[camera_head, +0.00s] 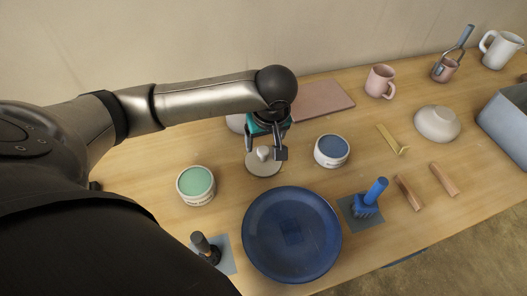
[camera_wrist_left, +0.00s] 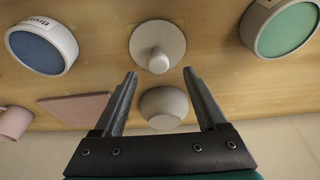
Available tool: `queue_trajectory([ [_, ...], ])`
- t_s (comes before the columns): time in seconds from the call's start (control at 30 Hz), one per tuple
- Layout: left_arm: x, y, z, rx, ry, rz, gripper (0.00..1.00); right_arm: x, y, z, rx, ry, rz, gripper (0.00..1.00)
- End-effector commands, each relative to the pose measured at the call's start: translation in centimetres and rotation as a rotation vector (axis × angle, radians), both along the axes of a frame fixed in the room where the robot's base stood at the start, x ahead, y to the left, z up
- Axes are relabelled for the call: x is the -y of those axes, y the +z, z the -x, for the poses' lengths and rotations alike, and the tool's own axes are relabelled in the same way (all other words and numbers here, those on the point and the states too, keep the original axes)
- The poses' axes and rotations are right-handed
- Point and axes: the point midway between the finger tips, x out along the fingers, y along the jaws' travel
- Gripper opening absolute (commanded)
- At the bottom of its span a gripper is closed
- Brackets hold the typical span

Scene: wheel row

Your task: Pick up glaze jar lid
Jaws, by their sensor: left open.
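The glaze jar lid (camera_head: 263,164) is a pale disc with a round knob, lying on the wooden table between a green-glaze jar (camera_head: 196,185) and a blue-glaze jar (camera_head: 332,150). It also shows in the left wrist view (camera_wrist_left: 174,46), ahead of the fingertips and between them sideways. My left gripper (camera_head: 266,150) is open and empty, above the lid; in the left wrist view its two fingers (camera_wrist_left: 160,75) are spread wide. In the head view the gripper partly covers the lid's far edge. My right gripper is not in view.
A pink slab (camera_head: 322,98) and a pink mug (camera_head: 380,81) stand farther back. A pale bowl (camera_wrist_left: 164,107) sits behind the lid, mostly hidden in the head view. A grey bin (camera_head: 505,122) is at right.

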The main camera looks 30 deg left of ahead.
Motion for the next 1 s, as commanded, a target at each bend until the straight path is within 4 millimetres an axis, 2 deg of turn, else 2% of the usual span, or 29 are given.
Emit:
queue_trajectory([
  [0.17,-0.3,-1.2,-0.3,0.001,0.001,-0.002,0.74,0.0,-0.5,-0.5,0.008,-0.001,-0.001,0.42],
  [0.43,-0.8,-5.0,-1.0,0.0,0.001,-0.003,0.74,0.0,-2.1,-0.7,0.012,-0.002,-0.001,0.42],
  [0.73,-1.0,-5.4,-1.1,0.002,0.0,-0.001,0.74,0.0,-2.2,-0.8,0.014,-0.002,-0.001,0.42],
  [0.77,-1.0,-5.4,-1.1,0.002,0.0,-0.001,0.73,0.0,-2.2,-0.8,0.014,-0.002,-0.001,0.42],
  [1.0,-0.9,-5.4,-1.1,0.002,0.0,-0.001,0.46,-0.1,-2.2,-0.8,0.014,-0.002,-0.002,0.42],
])
